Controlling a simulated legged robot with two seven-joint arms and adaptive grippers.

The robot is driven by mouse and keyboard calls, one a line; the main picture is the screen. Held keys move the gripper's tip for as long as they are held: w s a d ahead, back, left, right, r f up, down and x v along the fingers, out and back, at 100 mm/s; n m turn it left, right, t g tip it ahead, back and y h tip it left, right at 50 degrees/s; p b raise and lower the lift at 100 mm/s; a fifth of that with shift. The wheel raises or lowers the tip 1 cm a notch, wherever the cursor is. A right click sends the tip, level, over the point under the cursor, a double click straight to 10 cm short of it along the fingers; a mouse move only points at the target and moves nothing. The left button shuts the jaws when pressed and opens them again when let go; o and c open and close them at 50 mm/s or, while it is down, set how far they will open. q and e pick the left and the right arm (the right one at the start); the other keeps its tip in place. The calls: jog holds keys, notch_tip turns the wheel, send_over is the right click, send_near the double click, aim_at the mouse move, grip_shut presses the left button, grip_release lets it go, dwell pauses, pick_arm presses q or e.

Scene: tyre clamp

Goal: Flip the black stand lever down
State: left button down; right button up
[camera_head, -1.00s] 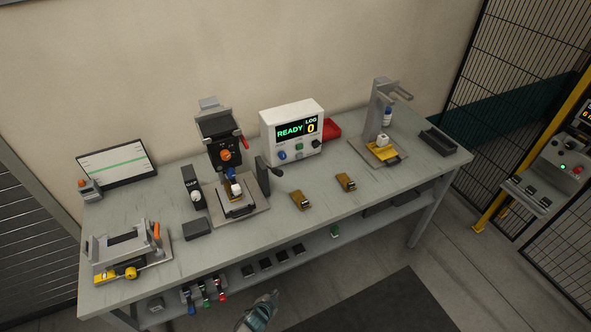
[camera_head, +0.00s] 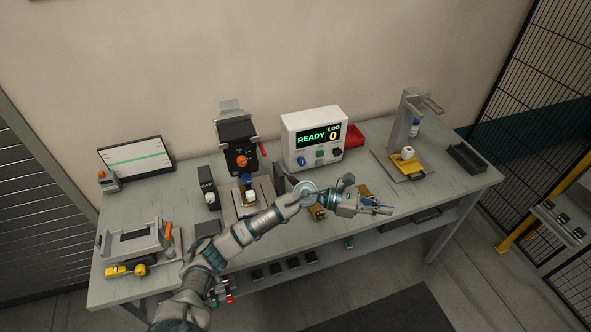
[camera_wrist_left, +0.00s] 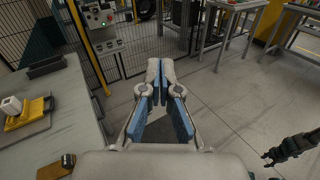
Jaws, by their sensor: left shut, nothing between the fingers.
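The grey press stand (camera_head: 266,192) with a black upright piece (camera_head: 279,180) on its right side stands mid-table in the head view. The black lever beside that piece is mostly hidden behind my left arm. My left gripper (camera_head: 378,207) is shut and empty, right of the stand and above the table's front part, pointing right, away from the lever. Its blue-padded fingers also show in the left wrist view (camera_wrist_left: 160,98). My right gripper (camera_wrist_left: 275,157) shows dark at the lower right of that view, away from the table; its opening is unclear.
Brass blocks (camera_head: 363,190) lie below my left forearm and gripper. A white control box (camera_head: 312,138) reading READY 0 stands behind. A grey post fixture (camera_head: 405,120) and black tray (camera_head: 468,158) are at the right. A mesh fence is beyond the table's right end.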

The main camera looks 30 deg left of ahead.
aim_at(292, 177)
pick_arm(q)
jog(key=a+r+m+y, duration=0.2)
jog(key=a+y, duration=0.4)
jog(key=a, duration=0.4)
jog(key=w+a+r+m+g+y, duration=0.1)
jog(key=a+r+m+y, duration=0.2)
jog(key=a+y, duration=0.3)
jog(key=a+r+m+g+y, duration=0.1)
jog(key=a+r+m+y, duration=0.2)
jog(key=a, duration=1.2)
jog(key=m+y, duration=0.1)
jog(key=y, duration=0.1)
jog(key=shift+w+a+r+m+y, duration=0.2)
jog(key=shift+w+a+m+y, duration=0.1)
jog(key=shift+w+y, duration=0.1)
pick_arm(e)
jog(key=shift+w+r, duration=0.2)
jog(key=shift+w, duration=0.3)
pick_arm(q)
jog(key=shift+d, duration=0.1)
